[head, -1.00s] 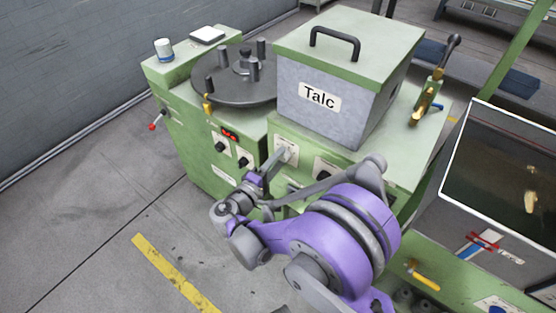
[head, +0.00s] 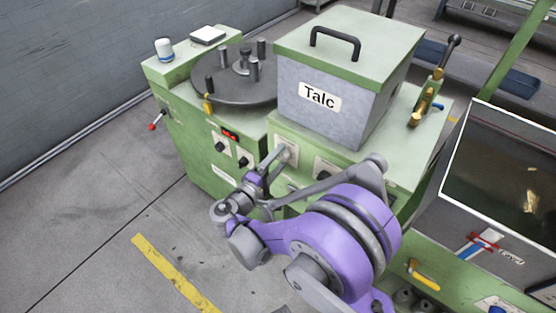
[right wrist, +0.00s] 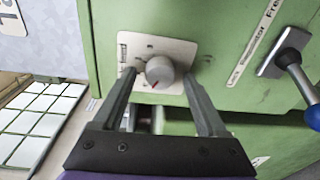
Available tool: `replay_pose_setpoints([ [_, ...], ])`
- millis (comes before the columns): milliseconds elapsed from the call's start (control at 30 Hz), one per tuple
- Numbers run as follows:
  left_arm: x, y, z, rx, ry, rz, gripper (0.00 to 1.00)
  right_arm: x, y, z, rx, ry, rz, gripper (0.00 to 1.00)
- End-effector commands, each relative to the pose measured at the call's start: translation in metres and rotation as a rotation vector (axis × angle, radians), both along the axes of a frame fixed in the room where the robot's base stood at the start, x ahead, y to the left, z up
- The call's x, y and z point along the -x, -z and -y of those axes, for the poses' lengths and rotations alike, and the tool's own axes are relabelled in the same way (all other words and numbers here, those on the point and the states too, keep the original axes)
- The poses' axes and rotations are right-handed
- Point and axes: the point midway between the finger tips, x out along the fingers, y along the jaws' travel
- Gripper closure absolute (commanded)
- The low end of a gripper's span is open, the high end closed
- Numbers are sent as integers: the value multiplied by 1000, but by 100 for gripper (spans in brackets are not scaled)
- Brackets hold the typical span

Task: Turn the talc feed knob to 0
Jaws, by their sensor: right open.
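The grey round knob (right wrist: 159,70) sits on a white dial plate (right wrist: 180,50) on the green machine front, in the right wrist view. A small red mark shows at its lower edge. The dial's markings are too small to read. My right gripper (right wrist: 160,77) is open, with one finger on each side of the knob; I cannot tell whether they touch it. In the head view, my right gripper (head: 280,156) reaches the dial plate below the grey Talc box (head: 330,125) and mostly hides the knob. My left gripper is out of view.
Another dial with a dark knob (head: 324,172) is to the right on the same front. A lever with a blue end (right wrist: 295,62) stands out at the right in the wrist view.

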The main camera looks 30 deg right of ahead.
Motion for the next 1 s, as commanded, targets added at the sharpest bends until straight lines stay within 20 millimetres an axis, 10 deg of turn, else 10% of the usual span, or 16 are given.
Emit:
replay_pose_setpoints([
  [600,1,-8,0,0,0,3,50,40,-6,-82,0,-5,0,25],
  [1000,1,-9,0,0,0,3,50,49,-7,-97,0,0,0,25],
])
